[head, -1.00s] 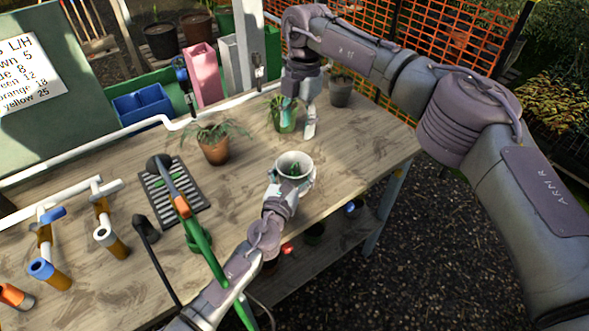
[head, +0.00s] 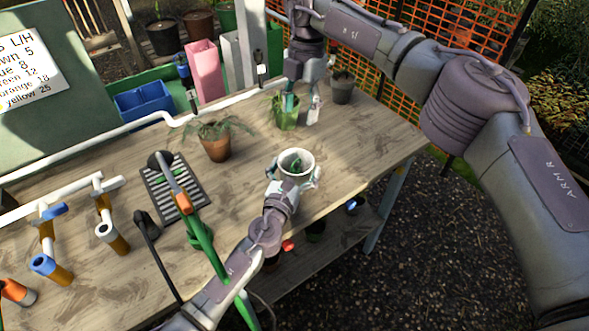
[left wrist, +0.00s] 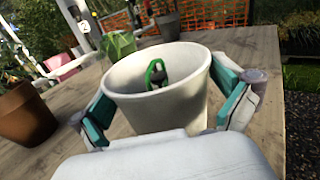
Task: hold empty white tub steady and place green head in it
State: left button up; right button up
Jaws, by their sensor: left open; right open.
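The white tub (head: 282,165) stands upright near the bench's front edge; it also shows in the left wrist view (left wrist: 160,112). The green head (left wrist: 156,73) is inside it, its looped green top visible and its lower part hidden by the wall; the head view shows it too (head: 295,163). My left gripper (head: 293,178) is open, its fingers on either side of the tub, near its wall; I cannot tell whether they touch. My right gripper (head: 301,107) is open and empty behind the tub, one finger overlapping a green pot (head: 287,121) in view.
A terracotta pot with a plant (head: 217,148) stands left of the tub, a dark pot (head: 342,90) at the back right. A black slatted tray (head: 187,205), a green-handled tool and pipe racks occupy the left. The bench (head: 370,150) is clear right of the tub.

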pick_arm(q)
jog(key=v, duration=1.2)
jog(key=shift+s, duration=0.1)
